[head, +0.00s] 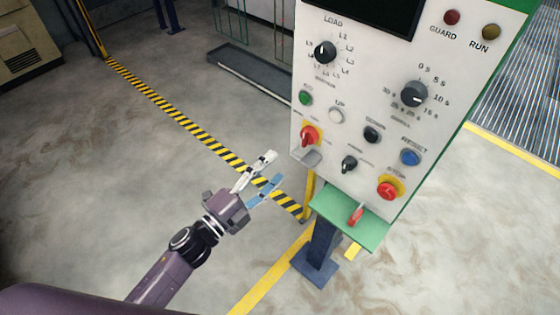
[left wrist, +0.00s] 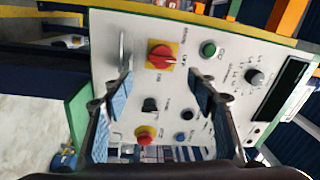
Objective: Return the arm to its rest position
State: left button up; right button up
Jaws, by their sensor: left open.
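My left gripper (head: 268,173) is open and empty in the head view, to the lower left of the control panel (head: 330,92) and apart from it. In the left wrist view its two blue-padded fingers (left wrist: 160,105) frame part of the panel (left wrist: 130,50), which looks turned sideways. A red rotary switch on a yellow plate (head: 310,136) sits at the panel's lower left; it also shows in the left wrist view (left wrist: 161,57). My right gripper is in neither view.
The panel stands on a dark blue post (head: 323,244). A green shelf (head: 335,208) with a red-handled item (head: 355,215) juts out below it. Yellow-black floor tape (head: 190,125) runs behind my gripper. The floor at left (head: 90,170) is clear.

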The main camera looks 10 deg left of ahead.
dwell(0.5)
pick_arm(q)
jog(key=s+a+f+n+g+y, duration=0.2)
jog(key=s+a+f+n+y, duration=0.15)
jog(key=f, duration=0.75)
jog(key=s+a+f+n+g+y, duration=0.15)
jog(key=a+f+n, duration=0.35)
jog(key=f, duration=0.6)
jog(key=s+a+f+n+g+y, duration=0.1)
jog(key=s+a+f+n+y, duration=0.25)
jog(key=f, duration=0.75)
jog(key=s+a+f+n+g+y, duration=0.1)
jog(key=s+a+f+n+g, duration=0.1)
jog(key=s+f, duration=0.45)
jog(key=s+a+f+n+g+y, duration=0.1)
jog(key=s+a+f+n+g, duration=0.15)
jog(key=s+f, duration=0.45)
jog(key=s+f+n+g, duration=0.2)
jog(key=s+f, duration=0.1)
jog(key=s, duration=0.7)
jog(key=s+f+n+g, duration=0.2)
jog(key=s+f+g, duration=0.1)
jog(key=s, duration=0.8)
jog(key=shift+s+d+f, duration=0.15)
jog(key=shift+s, duration=0.05)
